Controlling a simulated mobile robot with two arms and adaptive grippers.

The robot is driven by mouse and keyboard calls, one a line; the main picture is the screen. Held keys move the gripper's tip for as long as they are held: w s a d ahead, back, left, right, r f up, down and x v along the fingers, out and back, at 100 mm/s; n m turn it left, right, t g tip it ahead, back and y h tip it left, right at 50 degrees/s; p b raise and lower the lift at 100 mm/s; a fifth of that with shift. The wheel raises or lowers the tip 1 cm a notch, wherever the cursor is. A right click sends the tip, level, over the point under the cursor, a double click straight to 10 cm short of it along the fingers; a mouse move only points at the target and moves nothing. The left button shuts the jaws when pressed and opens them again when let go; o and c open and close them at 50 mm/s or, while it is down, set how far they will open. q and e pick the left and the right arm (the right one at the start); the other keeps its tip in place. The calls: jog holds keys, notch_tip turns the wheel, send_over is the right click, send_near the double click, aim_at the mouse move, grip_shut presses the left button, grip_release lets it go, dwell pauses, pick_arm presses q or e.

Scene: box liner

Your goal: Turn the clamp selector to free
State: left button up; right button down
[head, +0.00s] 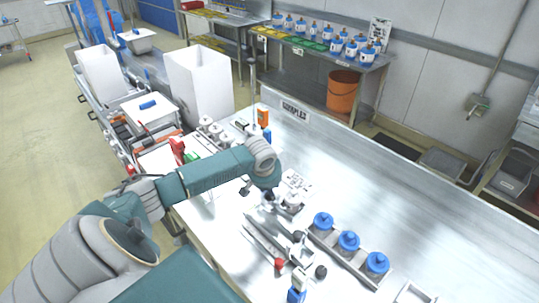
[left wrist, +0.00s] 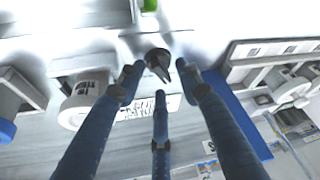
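The clamp selector looks to be the black pointed knob (left wrist: 158,62) on a pale panel in the left wrist view. Its pointer is directed down toward the fingers; I cannot read which setting it marks. My left gripper (left wrist: 158,82) has its three blue fingers spread around the knob, with gaps visible, so it is open. A white label with black print (left wrist: 135,108) is partly hidden behind the fingers. In the head view my left gripper (head: 268,192) is low over the bench, and the knob cannot be made out clearly there. My right gripper is not in view.
Blue-capped jars (head: 348,241) stand in a rack right of the gripper. A metal rail (head: 265,240) with a red knob lies in front. In the left wrist view, a white labelled cylinder (left wrist: 85,98) is close on the left. The bench's right side (head: 400,190) is clear.

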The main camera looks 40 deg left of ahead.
pick_arm(q)
jog(key=v, duration=1.2)
